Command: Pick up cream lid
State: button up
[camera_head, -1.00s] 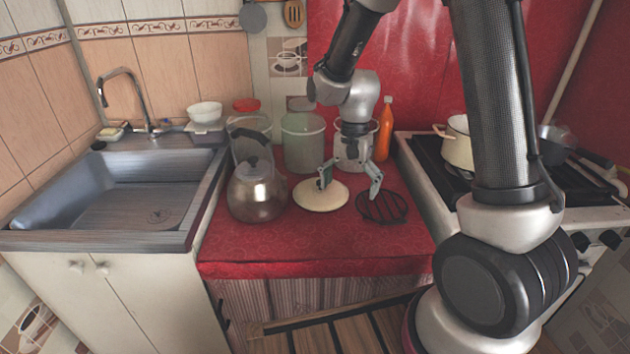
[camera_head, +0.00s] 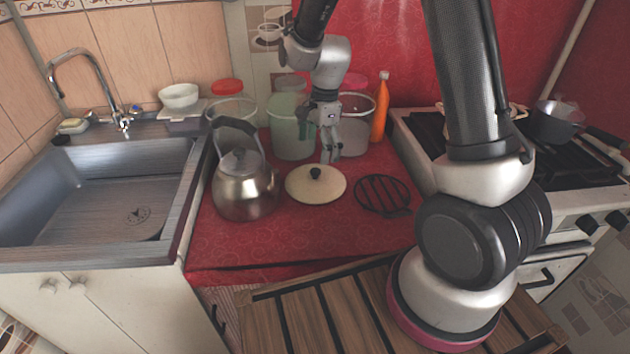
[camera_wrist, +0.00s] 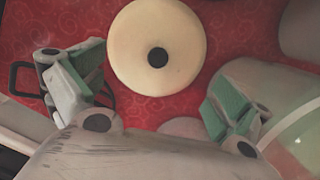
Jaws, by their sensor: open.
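The cream lid (camera_head: 303,190) lies flat on the red counter, with a small black knob at its centre. It also shows whole in the wrist view (camera_wrist: 185,68), at the top middle, beyond the fingertips. My gripper (camera_head: 331,154) is behind the lid and above the counter, pointing down. In the wrist view my gripper (camera_wrist: 150,95) is open, its green-padded fingers apart with nothing between them. It appears clear of the lid.
A steel kettle (camera_head: 246,190) stands left of the lid, and a black round trivet (camera_head: 383,193) lies to its right. Behind are a pale green container (camera_head: 291,138), a clear container (camera_head: 356,132) and an orange bottle (camera_head: 381,106). The counter's front is clear.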

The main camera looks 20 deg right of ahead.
aim_at(316, 171)
jog(key=f, duration=0.7)
jog(key=shift+s+a+f, duration=0.2)
jog(key=shift+a+f, duration=0.05)
jog(key=shift+a, duration=0.1)
jog(key=c, duration=1.8)
jog(key=shift+s, duration=0.15)
jog(key=shift+c, duration=1.2)
